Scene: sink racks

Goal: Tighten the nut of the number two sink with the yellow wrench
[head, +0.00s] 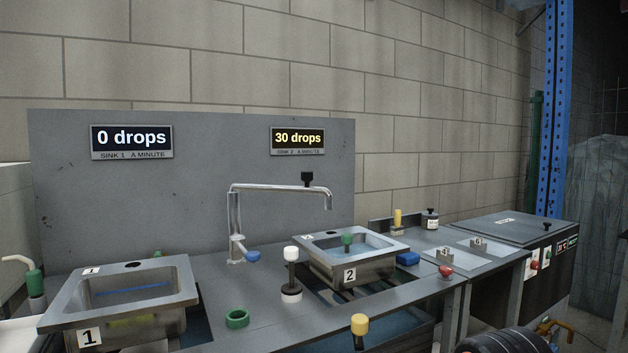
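The number two sink (374,268) is a steel basin marked 2, raised on the counter right of the middle. A green-topped piece (347,240) stands in it. Its nut cannot be made out. The sink 2 display (298,141) reads 30 drops a minute. Two yellow-topped things show: one on a dark stem (359,325) at the counter's front, and an upright yellow piece (397,218) at the back right. I cannot tell whether either is the yellow wrench. My gripper is not clearly in view; only a dark rounded part, likely of my arm, shows at the bottom right edge.
Sink 1 (62,315) is at the left; its display (132,141) reads 0 drops. A faucet (235,225) rises between the sinks. A white-topped post (291,275), green ring (237,318) and blue block (408,258) are on the counter. A dark cabinet (545,240) stands right.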

